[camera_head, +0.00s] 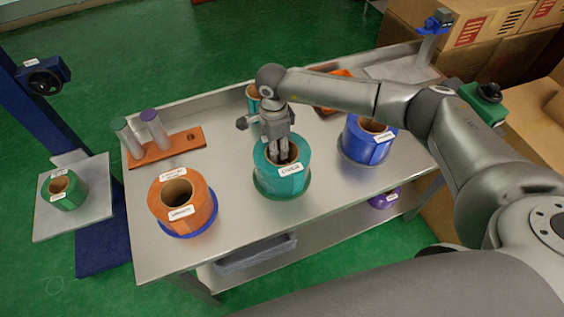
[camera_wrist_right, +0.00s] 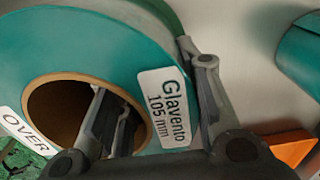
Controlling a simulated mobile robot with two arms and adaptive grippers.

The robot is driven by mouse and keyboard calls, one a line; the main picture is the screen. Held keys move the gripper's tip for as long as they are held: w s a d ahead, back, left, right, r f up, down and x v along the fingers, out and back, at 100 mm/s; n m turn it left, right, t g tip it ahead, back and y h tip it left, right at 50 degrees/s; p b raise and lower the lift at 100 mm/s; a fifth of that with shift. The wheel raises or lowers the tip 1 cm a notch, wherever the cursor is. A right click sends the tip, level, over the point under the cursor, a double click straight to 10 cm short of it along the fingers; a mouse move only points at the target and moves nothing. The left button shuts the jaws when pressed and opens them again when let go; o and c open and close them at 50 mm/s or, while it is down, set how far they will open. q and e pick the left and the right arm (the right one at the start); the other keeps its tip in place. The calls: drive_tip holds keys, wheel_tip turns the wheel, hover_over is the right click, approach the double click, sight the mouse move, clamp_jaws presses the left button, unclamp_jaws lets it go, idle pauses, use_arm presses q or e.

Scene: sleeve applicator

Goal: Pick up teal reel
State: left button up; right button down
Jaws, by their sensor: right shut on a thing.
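The teal reel (camera_head: 268,180) stands upright near the middle of the metal table, on a green round base (camera_head: 283,198). It has a brown hollow core and white labels, one reading "Glavento 105 mm" in the right wrist view (camera_wrist_right: 110,45). My right gripper (camera_head: 280,156) reaches down onto the reel from above. In the right wrist view, one finger of the gripper (camera_wrist_right: 155,105) is inside the core and the other is by the outer side, so it is shut on the reel's wall. The fingertips are partly hidden. My left gripper is out of view.
An orange reel (camera_head: 167,213) stands left and a blue reel (camera_head: 366,145) right on the table (camera_head: 227,230). Behind my gripper is another teal roll (camera_head: 252,93). An orange holder (camera_head: 187,143) with two rolls sits back left. A green reel (camera_head: 68,192) is on a separate stand.

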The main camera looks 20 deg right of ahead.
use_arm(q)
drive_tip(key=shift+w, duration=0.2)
use_arm(e)
drive_tip(key=shift+w+r, duration=0.15)
drive_tip(key=shift+r, duration=0.05)
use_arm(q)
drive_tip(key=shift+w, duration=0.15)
use_arm(e)
drive_tip(key=shift+f, duration=0.1)
drive_tip(key=shift+w+r+b, duration=0.1)
drive_tip(key=shift+r+b, duration=0.35)
drive_tip(key=shift+r, duration=0.15)
use_arm(q)
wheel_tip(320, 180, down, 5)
drive_tip(key=b, duration=0.4)
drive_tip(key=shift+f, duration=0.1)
use_arm(e)
drive_tip(key=s+d+r, duration=0.1)
drive_tip(key=s+r, duration=1)
drive_tip(key=s, duration=0.3)
drive_tip(key=shift+d+r, duration=0.35)
drive_tip(key=shift+d, duration=0.05)
